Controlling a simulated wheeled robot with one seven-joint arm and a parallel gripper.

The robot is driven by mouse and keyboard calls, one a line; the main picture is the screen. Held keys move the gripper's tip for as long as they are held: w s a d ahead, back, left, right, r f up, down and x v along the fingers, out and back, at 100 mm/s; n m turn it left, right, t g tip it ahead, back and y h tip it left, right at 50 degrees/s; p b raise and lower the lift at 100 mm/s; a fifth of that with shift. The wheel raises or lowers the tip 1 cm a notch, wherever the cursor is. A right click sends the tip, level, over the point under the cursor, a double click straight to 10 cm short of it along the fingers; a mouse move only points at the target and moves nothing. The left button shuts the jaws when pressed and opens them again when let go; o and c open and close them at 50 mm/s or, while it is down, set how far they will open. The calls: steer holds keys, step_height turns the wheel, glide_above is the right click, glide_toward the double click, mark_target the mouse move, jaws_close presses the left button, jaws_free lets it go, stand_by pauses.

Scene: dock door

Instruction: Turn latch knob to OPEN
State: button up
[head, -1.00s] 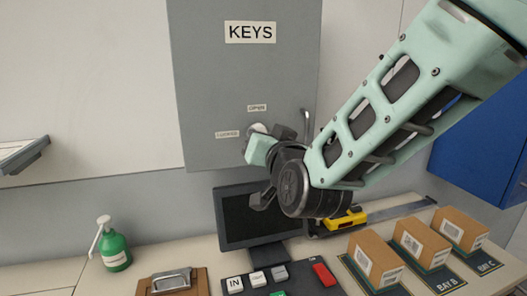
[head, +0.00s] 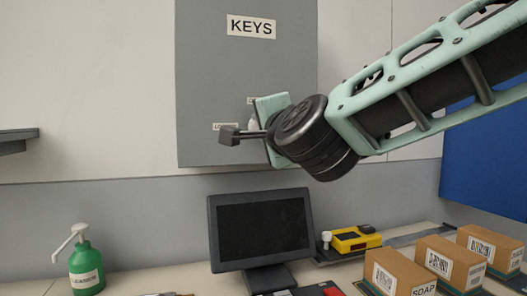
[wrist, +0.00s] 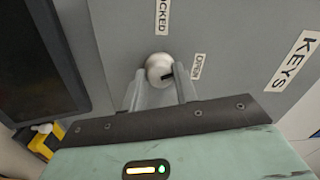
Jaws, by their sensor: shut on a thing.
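The pale round latch knob (wrist: 158,68) is on the front of the grey KEYS cabinet (head: 215,65). In the wrist view it sits between my gripper's two fingers (wrist: 160,82), which are shut on it. A dark mark on the knob is on its right side, towards the OPEN label (wrist: 197,66). The LOCKED label (wrist: 162,16) is above the knob in that view. In the head view my gripper (head: 254,128) covers most of the knob and the OPEN label, while the LOCKED label (head: 226,126) shows partly.
Below the cabinet stand a dark monitor (head: 260,228), a green pump bottle (head: 85,268) and a yellow device (head: 355,238). Several cardboard boxes (head: 400,272) are at the lower right. A blue panel (head: 485,160) is at the right.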

steer(key=m+b, duration=0.3)
steer(key=m, duration=0.1)
steer(key=shift+b, duration=0.35)
steer(key=shift+d+r+m+b, duration=0.1)
steer(key=shift+r+m+b, duration=0.05)
steer(key=shift+m+b, duration=0.35)
steer(key=shift+r, duration=0.1)
steer(key=o, duration=0.9)
steer(key=shift+w, duration=0.1)
steer(key=shift+o, duration=0.2)
steer(key=shift+f, duration=0.2)
